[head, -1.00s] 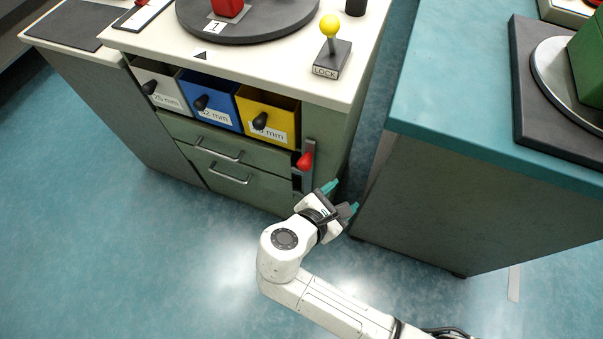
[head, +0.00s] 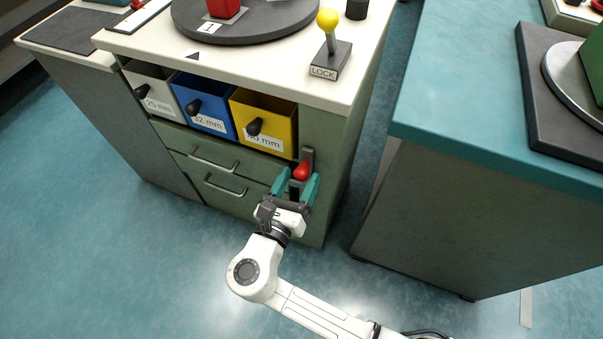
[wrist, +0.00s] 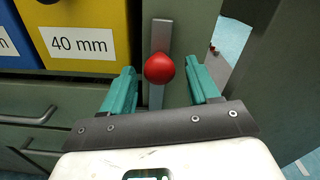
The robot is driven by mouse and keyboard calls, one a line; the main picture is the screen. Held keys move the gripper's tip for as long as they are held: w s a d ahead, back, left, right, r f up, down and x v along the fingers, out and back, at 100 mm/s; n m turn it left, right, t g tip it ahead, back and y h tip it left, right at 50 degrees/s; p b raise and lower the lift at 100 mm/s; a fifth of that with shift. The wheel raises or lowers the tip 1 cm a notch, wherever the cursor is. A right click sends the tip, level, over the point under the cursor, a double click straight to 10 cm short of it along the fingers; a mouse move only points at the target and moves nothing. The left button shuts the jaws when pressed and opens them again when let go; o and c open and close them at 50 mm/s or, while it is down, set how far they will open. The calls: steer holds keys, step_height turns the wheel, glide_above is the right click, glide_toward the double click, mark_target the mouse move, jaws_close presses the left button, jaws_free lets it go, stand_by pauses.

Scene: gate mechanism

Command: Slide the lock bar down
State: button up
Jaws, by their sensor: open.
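The lock bar shows as a red knob (head: 302,171) on a grey upright track (head: 308,154) at the right end of the cabinet front. In the wrist view the red knob (wrist: 159,68) sits in front of the track (wrist: 161,36), between my fingers in the picture. My gripper (head: 296,187) is open, its teal fingers on either side of the knob in the head view. In the wrist view my gripper (wrist: 163,88) shows a gap between each finger and the knob. The lower part of the track is hidden by my gripper.
A yellow bin (head: 264,118) marked 40 mm is left of the track, with drawers (head: 225,175) below. A lever (head: 330,45) labelled LOCK stands on the cabinet top. A teal-topped bench (head: 450,120) stands to the right, across a narrow gap.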

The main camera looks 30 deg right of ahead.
steer(key=shift+x, duration=1.1)
steer(key=shift+c, duration=0.3)
jaws_close()
